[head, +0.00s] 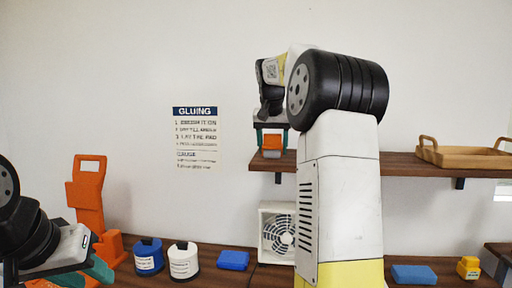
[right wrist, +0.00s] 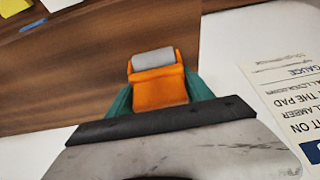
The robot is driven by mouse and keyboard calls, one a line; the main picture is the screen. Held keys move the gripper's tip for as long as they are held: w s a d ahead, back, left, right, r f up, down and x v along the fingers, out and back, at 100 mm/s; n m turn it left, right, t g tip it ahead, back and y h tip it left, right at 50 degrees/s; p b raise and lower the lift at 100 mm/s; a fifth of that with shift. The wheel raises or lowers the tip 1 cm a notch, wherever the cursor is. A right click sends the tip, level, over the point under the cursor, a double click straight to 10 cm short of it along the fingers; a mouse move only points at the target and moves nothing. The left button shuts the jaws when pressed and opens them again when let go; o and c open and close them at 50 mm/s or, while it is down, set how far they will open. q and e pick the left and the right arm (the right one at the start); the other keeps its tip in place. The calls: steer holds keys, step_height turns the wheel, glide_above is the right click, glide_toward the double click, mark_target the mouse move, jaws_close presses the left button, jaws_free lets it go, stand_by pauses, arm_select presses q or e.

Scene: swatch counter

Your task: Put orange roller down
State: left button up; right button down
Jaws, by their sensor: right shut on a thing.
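The orange roller (right wrist: 158,88) has an orange body and a grey cylinder at its far end. My right gripper (right wrist: 160,100) is shut on it, with a teal finger on each side of the body. In the head view the roller (head: 272,147) hangs below my right gripper (head: 271,135), up in the air, overlapping the left end of the wall shelf. Whether it touches the shelf is unclear. My left gripper (head: 98,268) is low at the left, with teal fingers near orange parts; its opening is hard to make out.
The wall shelf (head: 412,164) bears a wooden tray (head: 465,157). On the counter (head: 215,277) stand an orange stand (head: 88,200), a blue pot (head: 149,257), a white pot (head: 184,261), a blue block (head: 233,260), a white fan (head: 279,232), another blue block (head: 414,274) and a yellow item (head: 468,267).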

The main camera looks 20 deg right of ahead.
steer(key=shift+s+f, duration=0.1)
steer(key=shift+f, duration=0.6)
steer(key=shift+c, duration=2)
jaws_free()
steer(key=shift+a+f, duration=0.1)
steer(key=shift+f, duration=0.05)
steer(key=shift+d, duration=0.2)
steer(key=shift+r, duration=0.4)
steer(key=v, duration=1.3)
